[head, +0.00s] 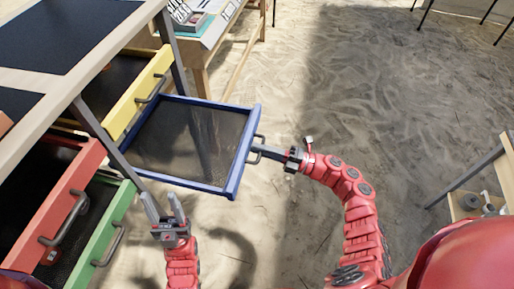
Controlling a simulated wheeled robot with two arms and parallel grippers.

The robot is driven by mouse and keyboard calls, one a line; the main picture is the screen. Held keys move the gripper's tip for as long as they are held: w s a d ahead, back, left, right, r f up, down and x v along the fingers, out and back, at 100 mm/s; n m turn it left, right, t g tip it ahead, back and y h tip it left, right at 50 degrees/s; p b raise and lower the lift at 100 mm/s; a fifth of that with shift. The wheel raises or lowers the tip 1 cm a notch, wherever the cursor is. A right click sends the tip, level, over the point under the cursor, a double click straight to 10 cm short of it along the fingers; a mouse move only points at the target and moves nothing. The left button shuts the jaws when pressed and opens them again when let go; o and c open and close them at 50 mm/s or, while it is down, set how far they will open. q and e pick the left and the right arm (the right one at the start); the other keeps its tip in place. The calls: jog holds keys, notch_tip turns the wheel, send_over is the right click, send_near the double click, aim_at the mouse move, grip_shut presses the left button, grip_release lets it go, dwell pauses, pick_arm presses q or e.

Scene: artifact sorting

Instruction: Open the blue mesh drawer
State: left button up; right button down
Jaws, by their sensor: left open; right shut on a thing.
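The blue mesh drawer (231,181) is pulled well out of the cabinet, with its dark mesh bottom in view and empty. Its handle (258,142) is on the right-hand front face. My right gripper (262,150) is shut on this handle, its arm coming in from the lower right. My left gripper (164,205) is open and empty, fingers pointing up, just in front of the drawer's near left corner in the picture.
The cabinet (60,85) also holds a yellow drawer (135,97), a red drawer (62,200) and a green drawer (108,232), each partly out. A wooden table (205,75) with books stands behind. A wooden stand (468,203) is at right. Sandy floor between is clear.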

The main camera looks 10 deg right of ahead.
jog(key=c, duration=1.2)
grip_release()
jog(key=shift+o, duration=0.2)
jog(key=b+v, duration=0.5)
jog(key=v, duration=1.2)
jog(key=shift+d+f, duration=0.2)
